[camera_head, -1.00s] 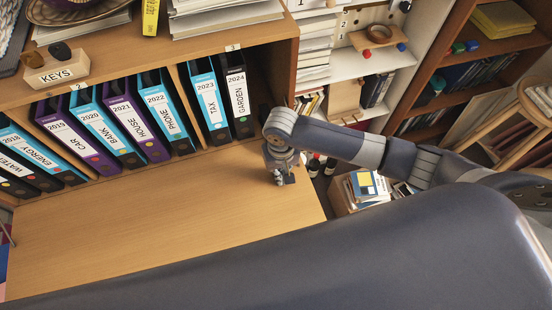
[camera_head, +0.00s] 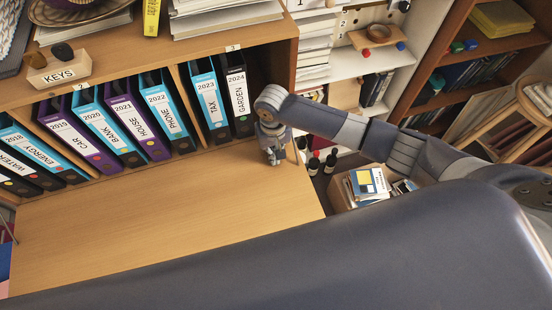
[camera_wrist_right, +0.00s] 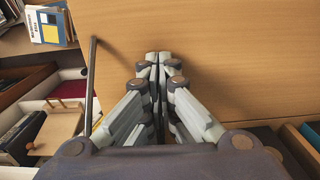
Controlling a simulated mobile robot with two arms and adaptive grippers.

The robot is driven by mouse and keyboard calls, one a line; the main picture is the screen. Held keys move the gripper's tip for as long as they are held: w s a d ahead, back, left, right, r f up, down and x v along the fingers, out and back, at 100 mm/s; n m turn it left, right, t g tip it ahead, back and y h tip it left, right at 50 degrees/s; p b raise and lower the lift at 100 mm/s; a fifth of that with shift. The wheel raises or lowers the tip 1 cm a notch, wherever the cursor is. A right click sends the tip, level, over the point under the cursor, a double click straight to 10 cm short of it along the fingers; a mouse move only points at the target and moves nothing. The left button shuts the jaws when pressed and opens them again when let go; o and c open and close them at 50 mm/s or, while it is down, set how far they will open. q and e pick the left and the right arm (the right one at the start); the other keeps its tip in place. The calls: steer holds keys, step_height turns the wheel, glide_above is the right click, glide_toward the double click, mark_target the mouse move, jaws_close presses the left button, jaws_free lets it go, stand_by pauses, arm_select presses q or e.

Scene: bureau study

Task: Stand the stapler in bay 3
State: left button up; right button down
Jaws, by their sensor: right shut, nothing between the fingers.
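Bay 3 (camera_head: 270,70) is the right-hand compartment of the bureau, marked with a small 3 label, in the head view. Two binders, TAX (camera_head: 208,95) and GARDEN (camera_head: 238,95), stand in its left part. Dark space shows to their right, partly hidden by my right arm. My right gripper (camera_head: 274,161) is just in front of bay 3, low over the desk top at its right side. In the right wrist view its fingers (camera_wrist_right: 158,62) are shut together, with nothing between them, over bare wood. I cannot make out a stapler in any view. My left gripper is out of view.
More binders (camera_head: 125,125) fill the bays to the left. The desk top (camera_head: 150,220) is bare. Bottles (camera_head: 322,160) and a box of books (camera_head: 365,185) stand beyond the desk's right edge.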

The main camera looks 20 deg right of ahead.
steer(key=w+b, duration=0.1)
steer(key=w, duration=0.5)
steer(key=shift+w+a+b, duration=0.1)
steer(key=shift+w+b, duration=0.2)
steer(key=shift+w, duration=0.2)
